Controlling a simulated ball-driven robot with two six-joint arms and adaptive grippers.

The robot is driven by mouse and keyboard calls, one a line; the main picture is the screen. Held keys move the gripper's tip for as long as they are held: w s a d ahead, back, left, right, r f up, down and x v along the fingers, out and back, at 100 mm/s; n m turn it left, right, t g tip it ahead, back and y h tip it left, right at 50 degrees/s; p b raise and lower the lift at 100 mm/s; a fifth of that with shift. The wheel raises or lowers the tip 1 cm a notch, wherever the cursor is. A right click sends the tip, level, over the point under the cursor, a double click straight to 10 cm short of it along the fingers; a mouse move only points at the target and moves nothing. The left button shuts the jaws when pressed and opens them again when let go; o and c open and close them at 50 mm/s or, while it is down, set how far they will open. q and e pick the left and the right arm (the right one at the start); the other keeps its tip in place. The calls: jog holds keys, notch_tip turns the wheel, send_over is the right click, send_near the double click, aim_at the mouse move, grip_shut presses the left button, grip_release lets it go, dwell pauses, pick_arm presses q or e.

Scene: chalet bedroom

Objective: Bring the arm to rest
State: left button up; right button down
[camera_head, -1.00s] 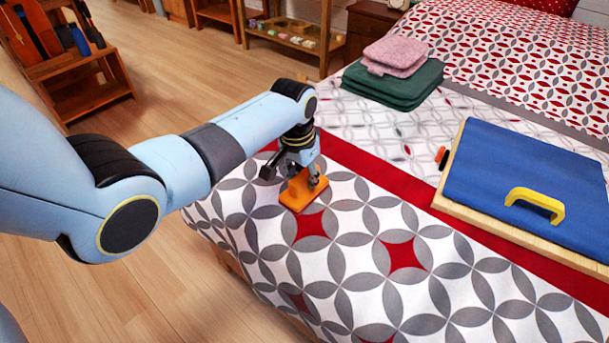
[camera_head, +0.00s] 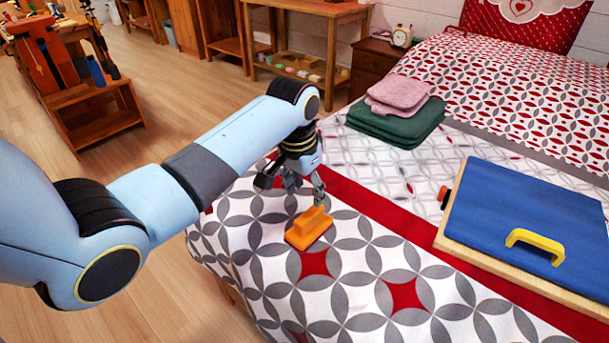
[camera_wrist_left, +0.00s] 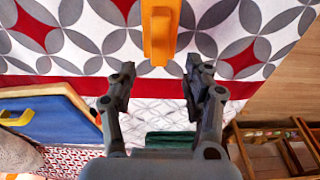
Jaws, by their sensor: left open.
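My left gripper (camera_head: 304,192) is open and empty, just above and behind an orange block with a raised grip (camera_head: 309,228). The block lies on the patterned bedspread near the bed's left edge. In the left wrist view the open fingers of my left gripper (camera_wrist_left: 160,90) point toward the bedspread, and the orange block (camera_wrist_left: 159,30) shows beyond them at the top, apart from both fingers. My left arm reaches in from the left. My right gripper is not in view.
A blue board with a yellow handle (camera_head: 520,220) lies on the bed at right. Folded green cloths (camera_head: 400,122) with pink cloths (camera_head: 399,94) on top lie farther back. A nightstand (camera_head: 372,65) with a clock (camera_head: 402,37) stands behind. Wooden floor is open at left.

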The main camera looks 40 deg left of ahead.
pick_arm(q)
jog(key=shift+s+r, duration=0.2)
jog(key=shift+r, duration=1)
jog(key=s+f, duration=1.1)
jog(key=s, duration=0.4)
jog(key=s+f, duration=1.1)
jog(key=s, duration=0.4)
jog(key=s+f+g+y, duration=0.1)
jog(key=s+f, duration=1.1)
jog(key=s, duration=0.3)
jog(key=shift+s+n, duration=0.2)
jog(key=shift+n, duration=0.1)
